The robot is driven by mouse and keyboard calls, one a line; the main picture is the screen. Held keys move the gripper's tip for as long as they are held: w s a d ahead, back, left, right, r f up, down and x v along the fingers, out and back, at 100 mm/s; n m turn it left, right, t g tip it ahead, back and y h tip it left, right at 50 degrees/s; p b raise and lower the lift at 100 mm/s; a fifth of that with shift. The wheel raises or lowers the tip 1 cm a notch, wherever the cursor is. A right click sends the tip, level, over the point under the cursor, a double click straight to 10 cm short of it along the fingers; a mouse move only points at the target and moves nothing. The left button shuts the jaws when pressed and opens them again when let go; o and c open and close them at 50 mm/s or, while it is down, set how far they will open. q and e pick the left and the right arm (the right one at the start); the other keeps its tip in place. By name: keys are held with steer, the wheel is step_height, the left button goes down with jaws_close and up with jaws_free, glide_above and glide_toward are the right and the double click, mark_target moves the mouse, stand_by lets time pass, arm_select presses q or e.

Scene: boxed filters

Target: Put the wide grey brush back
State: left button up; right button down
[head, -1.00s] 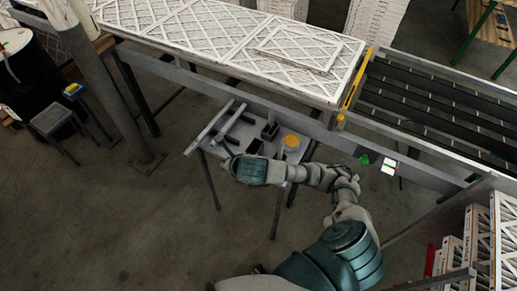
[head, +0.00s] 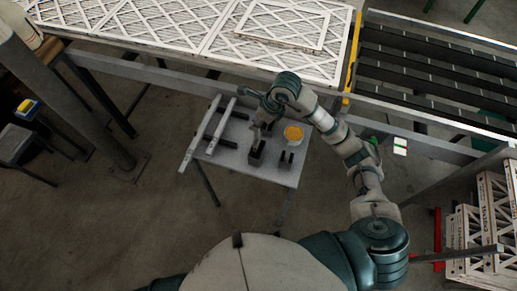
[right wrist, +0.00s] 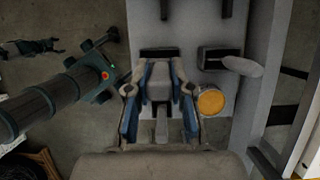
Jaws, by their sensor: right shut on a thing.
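My right gripper (head: 263,124) is over the small grey table, close above the black holders. In the right wrist view my right gripper (right wrist: 160,112) has its blue fingers closed on a pale grey block, which I take for the wide grey brush (right wrist: 158,84). The fingers hide part of it. A black holder (right wrist: 158,53) lies just beyond the brush; whether they touch I cannot tell. That holder also shows in the head view (head: 256,153). A second black holder (right wrist: 213,58) stands beside it, with a pale rounded piece (right wrist: 241,66) at it. My left gripper is not seen.
A round yellow-orange thing (head: 293,134) lies on the small table (head: 240,164), right of the holders. Two pale rails (head: 200,137) run along the table's left side. The conveyor frame with large white filters (head: 160,22) borders the back.

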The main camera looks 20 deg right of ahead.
mark_target(255, 138)
step_height(255, 138, down, 5)
steer(key=shift+s+a+f+p, duration=0.1)
steer(key=shift+p, duration=0.2)
step_height(255, 138, down, 4)
steer(key=shift+r, duration=0.25)
steer(key=c, duration=1)
jaws_free()
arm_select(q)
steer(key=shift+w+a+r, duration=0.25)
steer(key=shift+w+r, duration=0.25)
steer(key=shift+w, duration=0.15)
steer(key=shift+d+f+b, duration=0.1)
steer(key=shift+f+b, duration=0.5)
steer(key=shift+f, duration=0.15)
arm_select(e)
steer(key=v, duration=1.2)
steer(key=shift+r, duration=0.1)
